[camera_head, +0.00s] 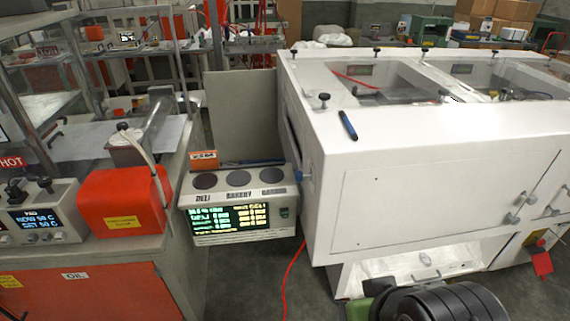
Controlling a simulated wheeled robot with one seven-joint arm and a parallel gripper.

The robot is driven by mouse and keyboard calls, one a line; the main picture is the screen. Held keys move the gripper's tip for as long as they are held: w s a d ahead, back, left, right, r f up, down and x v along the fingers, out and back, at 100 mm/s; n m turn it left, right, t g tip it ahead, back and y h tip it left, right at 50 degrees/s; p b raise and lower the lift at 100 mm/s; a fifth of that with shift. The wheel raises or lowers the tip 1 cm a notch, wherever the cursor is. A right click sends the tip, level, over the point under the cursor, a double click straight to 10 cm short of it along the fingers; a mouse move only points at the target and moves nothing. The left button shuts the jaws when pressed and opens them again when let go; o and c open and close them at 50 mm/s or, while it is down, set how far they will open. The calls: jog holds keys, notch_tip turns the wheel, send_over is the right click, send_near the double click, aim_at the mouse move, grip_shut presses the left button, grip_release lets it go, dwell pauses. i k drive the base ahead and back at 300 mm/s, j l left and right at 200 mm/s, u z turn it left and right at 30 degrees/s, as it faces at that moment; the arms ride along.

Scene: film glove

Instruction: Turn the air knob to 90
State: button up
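No knob with a readable "air" label shows. A grey control box (45,212) stands at the left edge, with a display (40,225) that seems to read "NOW 50 C" and "SET 50 C". Two dark knobs (45,184) stick up at its top, and small light knobs (59,236) sit under the display. Their settings are too small to read. Another panel (236,205) in the middle has three dark round discs, a lit screen and words like "DELI" and "BAKERY". My gripper is not in view.
A red box (120,202) stands beside the control box on the left bench. A large white machine (430,150) fills the right, with a blue pen (348,125) on top. A red cable (292,275) runs over the floor between them. A dark ridged object is at bottom right.

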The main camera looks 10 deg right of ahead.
aim_at(299, 176)
jog(key=i, duration=0.2)
jog(key=i+j+u, duration=0.2)
jog(key=u, duration=0.15)
jog(key=i+j+u, duration=0.2)
jog(key=u, duration=0.15)
jog(key=i+j+u, duration=0.1)
jog(key=i+u, duration=0.2)
